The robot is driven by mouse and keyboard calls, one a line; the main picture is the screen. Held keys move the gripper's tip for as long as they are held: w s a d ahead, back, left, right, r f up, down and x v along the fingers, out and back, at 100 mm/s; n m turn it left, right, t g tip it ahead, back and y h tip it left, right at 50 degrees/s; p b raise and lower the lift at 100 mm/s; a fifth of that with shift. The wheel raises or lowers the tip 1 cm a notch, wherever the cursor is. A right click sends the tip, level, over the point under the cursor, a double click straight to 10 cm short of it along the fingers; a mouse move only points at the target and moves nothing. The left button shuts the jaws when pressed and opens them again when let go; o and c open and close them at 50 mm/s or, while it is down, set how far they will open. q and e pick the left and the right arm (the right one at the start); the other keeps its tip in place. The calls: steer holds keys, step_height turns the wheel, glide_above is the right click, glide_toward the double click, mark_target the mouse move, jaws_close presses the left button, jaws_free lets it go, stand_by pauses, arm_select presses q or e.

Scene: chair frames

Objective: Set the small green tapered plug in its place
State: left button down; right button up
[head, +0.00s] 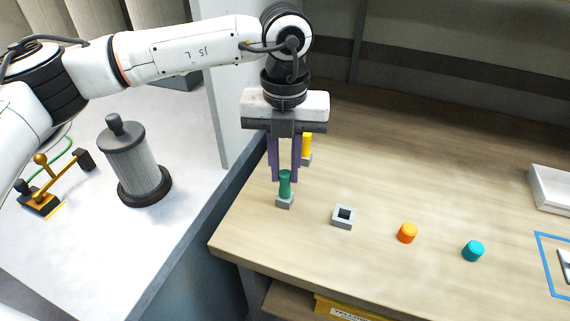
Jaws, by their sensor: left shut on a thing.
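The small green tapered plug (285,184) is upright between the fingertips of my left gripper (285,180), which is shut on it. The plug's lower end meets a small grey block (285,202) near the table's left edge. I cannot tell whether it sits in the block or just above it. A second grey block with an empty square hole (344,217) lies to the right. My right gripper is out of view.
A yellow peg (307,143) stands in a grey block behind the gripper. An orange cylinder (407,233) and a teal cylinder (473,251) stand to the right. A white tray (551,189) is at the far right. A ribbed grey canister (137,167) stands on the left surface.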

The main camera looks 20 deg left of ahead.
arm_select(q)
steer(key=shift+f, duration=0.2)
steer(key=c, duration=1.5)
jaws_free()
steer(key=shift+c, duration=0.2)
step_height(320, 180, up, 10)
steer(key=shift+r+b, duration=0.2)
steer(key=shift+b, duration=0.1)
